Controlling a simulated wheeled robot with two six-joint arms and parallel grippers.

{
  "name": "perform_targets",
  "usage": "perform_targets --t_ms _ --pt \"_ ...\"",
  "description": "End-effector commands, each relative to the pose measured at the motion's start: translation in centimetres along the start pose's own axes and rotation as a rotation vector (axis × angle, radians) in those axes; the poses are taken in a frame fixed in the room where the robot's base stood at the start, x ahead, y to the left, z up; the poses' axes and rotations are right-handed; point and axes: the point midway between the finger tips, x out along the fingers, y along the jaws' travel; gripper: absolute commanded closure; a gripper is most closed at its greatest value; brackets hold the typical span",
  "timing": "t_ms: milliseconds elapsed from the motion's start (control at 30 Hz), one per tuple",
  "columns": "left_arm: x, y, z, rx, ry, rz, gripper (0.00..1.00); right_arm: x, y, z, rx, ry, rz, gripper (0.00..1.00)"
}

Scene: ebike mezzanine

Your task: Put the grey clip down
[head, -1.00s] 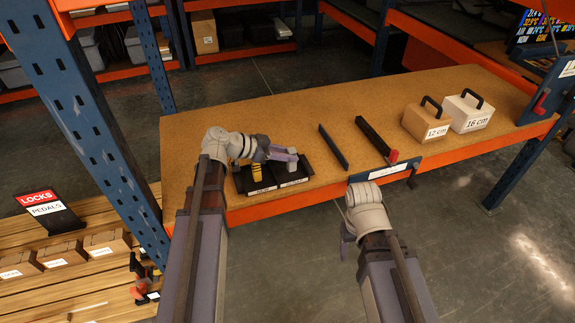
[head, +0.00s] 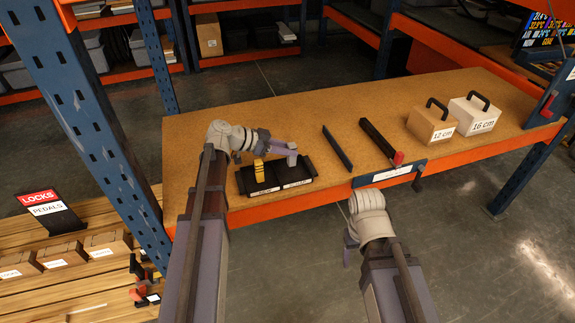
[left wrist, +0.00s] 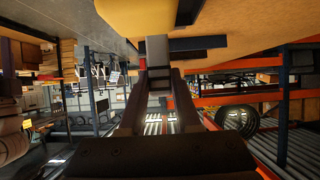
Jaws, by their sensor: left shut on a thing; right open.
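My left gripper (head: 288,149) is shut on the grey clip (head: 292,159). In the head view the clip is at the right, back part of a black two-part tray (head: 296,185) on the brown bench. I cannot tell whether it touches the tray. In the left wrist view the clip (left wrist: 157,50) shows between the two fingertips (left wrist: 158,75). A yellow clip (head: 259,170) stands upright in the tray's left part. My right gripper (head: 348,246) is open and empty, off the bench's front edge; its fingers are partly hidden by the wrist.
Two dark bars (head: 337,148) (head: 378,141) lie on the bench right of the tray. Boxes marked 12 cm (head: 420,124) and 16 cm (head: 466,116) stand farther right. A blue post (head: 90,130) rises at the left. The bench (head: 300,110) behind the tray is clear.

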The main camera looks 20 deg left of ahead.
Motion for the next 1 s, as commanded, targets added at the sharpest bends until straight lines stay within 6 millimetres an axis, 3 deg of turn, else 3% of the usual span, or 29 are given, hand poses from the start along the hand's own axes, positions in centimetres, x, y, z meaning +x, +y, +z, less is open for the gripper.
perform_targets --t_ms 167,500,933,967,1000 --pt "0.1 0.0 0.2 0.000 0.000 0.000 1.00 0.3 0.0 0.0 0.000 0.000 0.000 0.34" --pt "1.9 0.0 3.4 0.000 0.000 0.000 1.00 3.8 -0.4 -0.2 -0.001 0.000 0.000 0.34" --pt "2.0 0.0 3.6 0.000 0.000 0.000 1.00 4.1 -0.4 -0.2 -0.001 0.000 0.000 0.34" --pt "1.9 0.0 3.5 0.000 0.000 0.000 0.65 3.9 -0.4 -0.2 -0.001 0.000 0.000 0.34" --pt "1.9 0.0 3.5 0.000 0.000 0.000 0.61 3.9 -0.4 -0.2 -0.001 0.000 0.000 0.34"
